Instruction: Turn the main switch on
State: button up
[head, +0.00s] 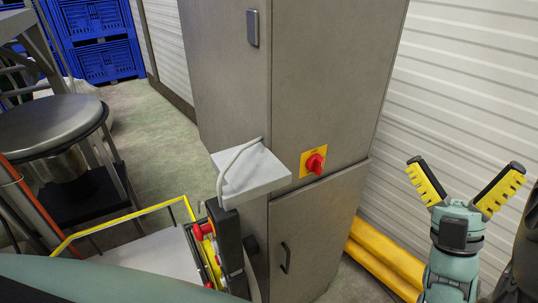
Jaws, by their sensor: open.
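The main switch (315,162) is a red rotary knob on a yellow square plate. It sits on the front of a tall grey cabinet (325,85), just above the lower door. I cannot tell its exact knob angle. My gripper (465,180) is at the right, pointing up, with its two yellow-padded fingers spread wide and nothing between them. It is to the right of the switch and apart from it.
A white box (250,172) with a cable juts out left of the switch. A yellow barrier (390,250) lies along the cabinet's right foot. A round steel machine (50,128) stands left, with blue crates (95,40) behind. White ribbed wall (465,85) borders the right.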

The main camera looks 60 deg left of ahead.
jog(key=a+f+n+g+h+b, duration=0.35)
jog(key=a+f+g, duration=0.35)
jog(key=a+f, duration=0.65)
jog(key=n+h+b, duration=0.6)
jog(key=h, duration=0.1)
send_near(320, 169)
jog(key=shift+y, duration=0.25)
jog(key=b+x, duration=0.2)
jog(key=x, duration=0.3)
jog(key=b+x, duration=0.2)
jog(key=x, duration=0.3)
jog(key=shift+w+f, duration=0.15)
jog(key=shift+f, duration=0.1)
jog(key=shift+w+a+r, duration=0.15)
jog(key=shift+a, duration=0.25)
jog(key=shift+c, duration=0.3)
jog(key=c, duration=1.2)
jog(key=shift+o, duration=0.2)
